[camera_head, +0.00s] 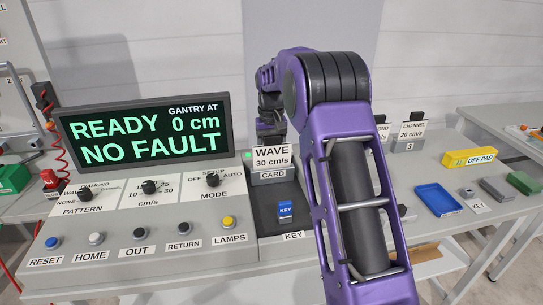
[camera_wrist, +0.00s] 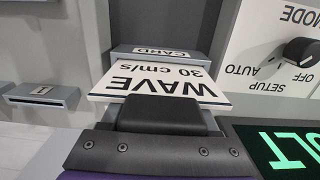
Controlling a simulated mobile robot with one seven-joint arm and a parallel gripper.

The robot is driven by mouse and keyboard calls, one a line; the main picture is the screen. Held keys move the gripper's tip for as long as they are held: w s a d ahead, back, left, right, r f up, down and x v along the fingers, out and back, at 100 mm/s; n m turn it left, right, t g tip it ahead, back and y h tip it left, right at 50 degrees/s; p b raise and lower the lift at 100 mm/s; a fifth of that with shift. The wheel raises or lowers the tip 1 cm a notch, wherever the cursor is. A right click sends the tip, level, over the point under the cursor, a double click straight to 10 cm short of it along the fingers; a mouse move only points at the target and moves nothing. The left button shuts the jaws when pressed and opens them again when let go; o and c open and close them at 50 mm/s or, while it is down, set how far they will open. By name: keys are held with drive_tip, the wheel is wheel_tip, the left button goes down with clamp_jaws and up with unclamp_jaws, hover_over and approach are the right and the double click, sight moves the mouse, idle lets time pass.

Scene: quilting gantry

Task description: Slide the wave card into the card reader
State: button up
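The wave card (camera_head: 272,156), white with "WAVE 30 cm/s" in black, stands at the grey card reader (camera_head: 273,176), which is labelled CARD. In the wrist view the card (camera_wrist: 165,83) reaches up to the reader's edge (camera_wrist: 165,53); how deep it sits in the slot is hidden. My gripper (camera_head: 270,132) is at the card's top edge, partly behind my purple arm. In the wrist view its dark end (camera_wrist: 165,118) covers the card's near edge and looks closed on it; the second finger is hidden.
The display (camera_head: 145,135) reads READY, NO FAULT, 0 cm. Left of the reader is the knob panel (camera_head: 150,190). A blue key (camera_head: 285,209) stands in front of the reader. Other cards (camera_head: 411,133) stand at right, near a blue tray (camera_head: 438,199). Holder 1 (camera_wrist: 42,95) looks empty.

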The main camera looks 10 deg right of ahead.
drive_tip(key=o, duration=0.5)
drive_tip(key=shift+r, duration=0.1)
wheel_tip(320, 180, up, 17)
drive_tip(key=p, duration=0.3)
drive_tip(key=shift+w+r, duration=0.15)
drive_tip(key=shift+w, duration=0.1)
